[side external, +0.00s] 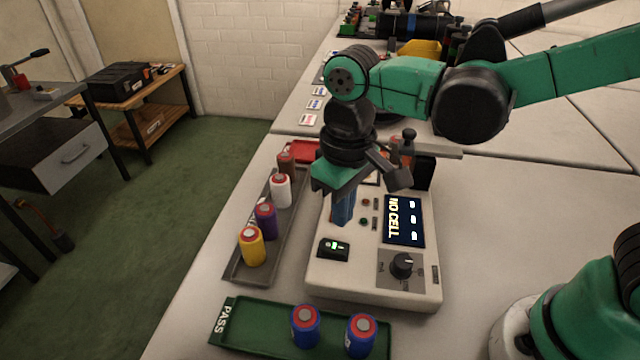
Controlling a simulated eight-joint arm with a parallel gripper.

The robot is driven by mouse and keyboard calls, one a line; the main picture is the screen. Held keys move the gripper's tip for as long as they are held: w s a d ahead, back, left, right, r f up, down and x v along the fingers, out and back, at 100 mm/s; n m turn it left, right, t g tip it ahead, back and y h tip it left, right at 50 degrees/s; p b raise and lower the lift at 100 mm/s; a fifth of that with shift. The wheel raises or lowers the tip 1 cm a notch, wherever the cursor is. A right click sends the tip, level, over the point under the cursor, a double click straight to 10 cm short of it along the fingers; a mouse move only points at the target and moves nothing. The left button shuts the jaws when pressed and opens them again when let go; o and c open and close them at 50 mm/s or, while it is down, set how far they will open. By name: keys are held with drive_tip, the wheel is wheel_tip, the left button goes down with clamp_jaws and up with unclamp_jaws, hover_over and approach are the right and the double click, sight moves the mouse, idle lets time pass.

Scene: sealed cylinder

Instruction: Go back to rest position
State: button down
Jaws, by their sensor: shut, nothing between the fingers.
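My gripper (345,192) points down over the left part of the white tester (335,285) and is shut with nothing held. A blue upright piece shows just below it; I cannot tell whether it belongs to the gripper or the tester. The tester's screen (404,220) reads "NO CELL". Two blue cells (305,326) (360,335) stand upright in the green PASS tray (260,315) at the front.
A grey tray (238,272) left of the tester holds yellow (251,247), purple (265,221), white (281,190) and brown (286,163) cells. A red tray (300,150) is partly hidden behind my gripper. The right tabletop (530,220) is mostly clear.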

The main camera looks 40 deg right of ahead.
drive_tip(key=shift+r, duration=0.9)
drive_tip(key=shift+d, duration=0.1)
drive_tip(key=d+r+m+t, duration=0.1)
drive_tip(key=d+m+t, duration=0.2)
drive_tip(key=d+t, duration=0.4)
drive_tip(key=d, duration=0.5)
drive_tip(key=shift+s+r, duration=0.3)
drive_tip(key=shift+s, duration=0.1)
